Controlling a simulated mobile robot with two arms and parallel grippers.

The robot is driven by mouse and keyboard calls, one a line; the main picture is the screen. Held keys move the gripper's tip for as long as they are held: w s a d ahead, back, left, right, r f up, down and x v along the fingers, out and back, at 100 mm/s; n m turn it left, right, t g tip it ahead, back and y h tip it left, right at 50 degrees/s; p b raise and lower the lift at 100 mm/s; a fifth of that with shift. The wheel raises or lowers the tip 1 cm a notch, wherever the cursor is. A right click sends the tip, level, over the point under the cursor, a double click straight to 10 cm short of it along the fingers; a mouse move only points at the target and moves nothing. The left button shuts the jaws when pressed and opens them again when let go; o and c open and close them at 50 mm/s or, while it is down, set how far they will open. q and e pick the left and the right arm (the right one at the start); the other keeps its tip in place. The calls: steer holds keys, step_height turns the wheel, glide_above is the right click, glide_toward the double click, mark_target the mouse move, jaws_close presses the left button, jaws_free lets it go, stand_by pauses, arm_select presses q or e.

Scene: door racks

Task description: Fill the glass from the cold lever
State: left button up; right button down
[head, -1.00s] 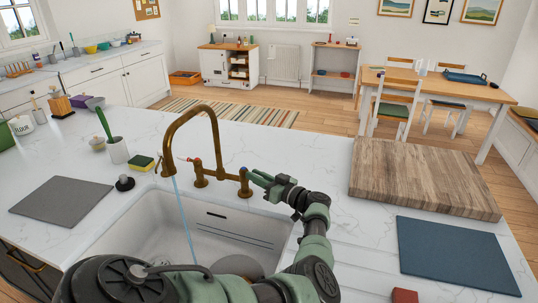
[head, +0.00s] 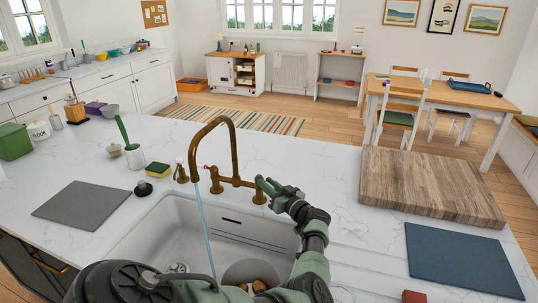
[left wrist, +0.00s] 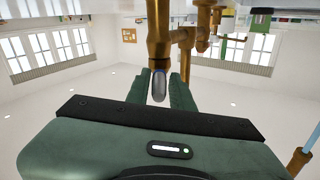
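The brass tap (head: 236,150) arches over the white sink (head: 165,235). A thin stream of water (head: 206,235) runs from its spout into the sink. A red-marked lever (head: 208,168) sits on its left valve. My left gripper (head: 264,187) is at the right valve (head: 258,196), covering that lever in the head view. In the left wrist view, a grey-tipped lever (left wrist: 158,86) lies between the two green fingers of the left gripper (left wrist: 160,84), with small gaps beside it. I see no glass; my arm hides part of the sink. My right gripper is out of view.
A round vessel (head: 250,268) stands in the sink, with brown items partly hidden by my arm. A yellow-green sponge (head: 158,170) and a brush holder (head: 135,156) stand left of the tap. A wooden board (head: 430,187) and a blue mat (head: 460,262) lie to the right.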

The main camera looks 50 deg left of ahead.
arm_select(q)
steer(key=shift+o, duration=0.9)
steer(key=shift+s+a, duration=0.1)
steer(key=shift+a, duration=0.1)
steer(key=shift+a+f, duration=0.1)
steer(key=shift+f, duration=0.05)
steer(key=shift+d, duration=0.45)
steer(key=d+p, duration=0.3)
steer(key=d, duration=0.4)
steer(key=shift+s, duration=0.15)
